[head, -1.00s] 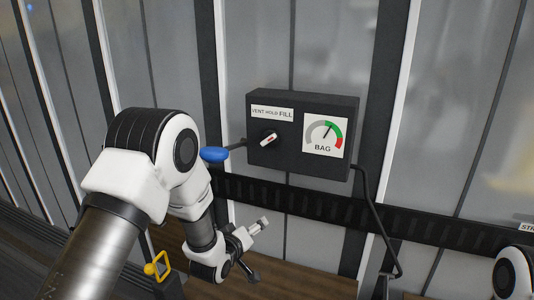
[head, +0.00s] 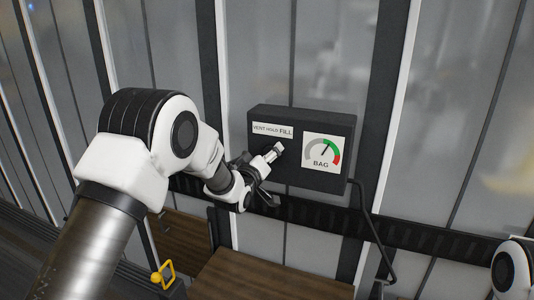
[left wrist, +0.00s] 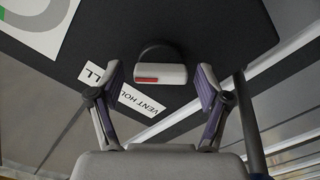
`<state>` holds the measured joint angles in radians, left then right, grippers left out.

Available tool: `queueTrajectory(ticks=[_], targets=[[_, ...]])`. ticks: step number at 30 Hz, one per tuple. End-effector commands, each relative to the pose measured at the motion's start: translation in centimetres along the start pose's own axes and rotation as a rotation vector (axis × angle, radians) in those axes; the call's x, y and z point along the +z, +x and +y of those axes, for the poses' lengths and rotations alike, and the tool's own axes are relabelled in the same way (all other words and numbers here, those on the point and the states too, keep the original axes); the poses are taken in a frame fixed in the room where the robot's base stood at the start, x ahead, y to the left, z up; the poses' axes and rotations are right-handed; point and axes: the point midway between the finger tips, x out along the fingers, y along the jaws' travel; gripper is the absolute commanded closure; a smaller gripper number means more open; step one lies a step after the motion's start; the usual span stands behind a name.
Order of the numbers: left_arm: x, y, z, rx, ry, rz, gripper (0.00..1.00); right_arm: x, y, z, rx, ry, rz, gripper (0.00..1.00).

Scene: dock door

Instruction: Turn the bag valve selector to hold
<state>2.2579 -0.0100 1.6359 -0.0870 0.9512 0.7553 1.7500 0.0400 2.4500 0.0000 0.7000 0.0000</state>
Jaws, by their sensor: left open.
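The dark bag valve box (head: 335,183) hangs on the wall, with a VENT HOLD FILL label (head: 272,130) and a BAG gauge (head: 321,150). My left gripper (head: 273,172) is at the box front, below the label, hiding the selector in the head view. In the left wrist view the white selector knob (left wrist: 160,74) with a red mark at its left end shows ahead of and between the open fingers of my left gripper (left wrist: 160,86). Neither finger visibly presses on it. The label (left wrist: 133,100) is partly behind the left finger. My right gripper is out of view.
A dark rod (left wrist: 248,125) stands just right of the right finger in the left wrist view. A black cable (head: 372,225) hangs from the box's right side. A yellow handle (head: 164,274) is low at left. A dark rail (head: 420,238) crosses below the box.

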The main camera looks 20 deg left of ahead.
Motion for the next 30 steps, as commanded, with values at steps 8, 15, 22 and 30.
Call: queueTrajectory(ticks=[8, 15, 22, 30], targets=[[0.0, 0.0, 0.0, 0.000, 0.000, 0.000, 0.83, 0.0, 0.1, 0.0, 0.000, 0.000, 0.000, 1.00], [0.0, 0.0, -0.1, 0.000, -0.007, 0.000, 0.83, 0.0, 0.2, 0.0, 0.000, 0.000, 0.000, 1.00], [0.2, -0.1, -0.2, 0.000, -0.066, 0.001, 0.83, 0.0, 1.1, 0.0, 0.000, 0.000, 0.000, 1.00], [0.3, -0.1, -0.4, 0.001, -0.243, 0.001, 0.83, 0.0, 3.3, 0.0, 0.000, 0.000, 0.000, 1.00]])
